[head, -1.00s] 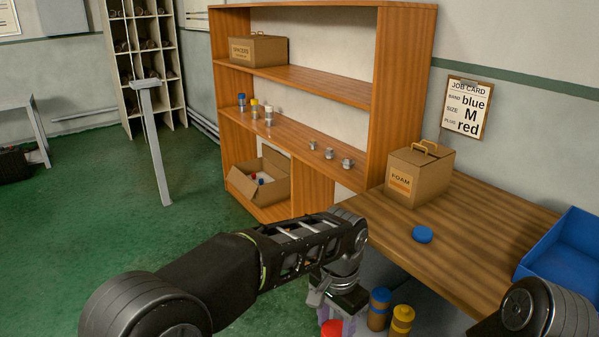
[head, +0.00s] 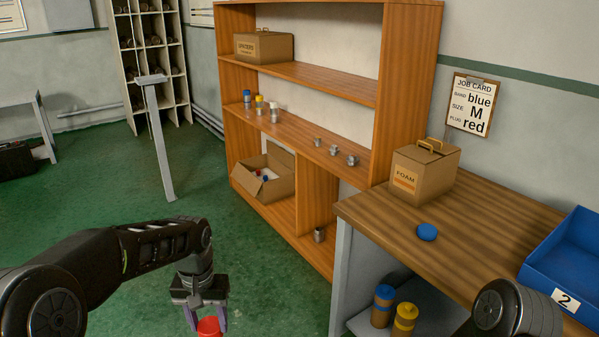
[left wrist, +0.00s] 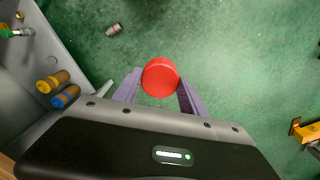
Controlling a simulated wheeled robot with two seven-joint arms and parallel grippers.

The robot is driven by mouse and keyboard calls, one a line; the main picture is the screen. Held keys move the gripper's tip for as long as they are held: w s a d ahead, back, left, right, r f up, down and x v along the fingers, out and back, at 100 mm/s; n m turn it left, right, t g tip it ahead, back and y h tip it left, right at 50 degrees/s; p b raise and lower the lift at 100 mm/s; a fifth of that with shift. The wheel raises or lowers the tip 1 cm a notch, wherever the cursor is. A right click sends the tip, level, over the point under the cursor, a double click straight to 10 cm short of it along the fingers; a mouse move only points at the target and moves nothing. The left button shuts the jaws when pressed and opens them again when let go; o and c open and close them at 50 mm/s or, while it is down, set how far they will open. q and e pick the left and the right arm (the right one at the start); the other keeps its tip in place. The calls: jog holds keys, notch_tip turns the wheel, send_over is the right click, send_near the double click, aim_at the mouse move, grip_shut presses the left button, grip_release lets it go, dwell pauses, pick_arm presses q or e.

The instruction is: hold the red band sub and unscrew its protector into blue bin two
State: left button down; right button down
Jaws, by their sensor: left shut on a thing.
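My left gripper (head: 207,318) hangs at the bottom of the head view, left of the bench, shut on a red-topped piece (head: 209,327). In the left wrist view its round red top (left wrist: 160,77) shows between the fingers; the body below is hidden, so I cannot see a band or a joint. A blue bin (head: 541,273) labelled 2 stands at the right end of the bench. My right forearm shows at the lower right of the head view; its gripper is out of view.
The wooden bench (head: 470,235) carries a foam box (head: 424,172) and a blue disc (head: 427,232). Below it stand brown cylinders with blue (head: 382,305) and yellow (head: 404,318) tops. A shelf unit (head: 410,80) stands behind.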

pick_arm(q)
jog(key=s+f, duration=0.4)
jog(key=f, duration=1.1)
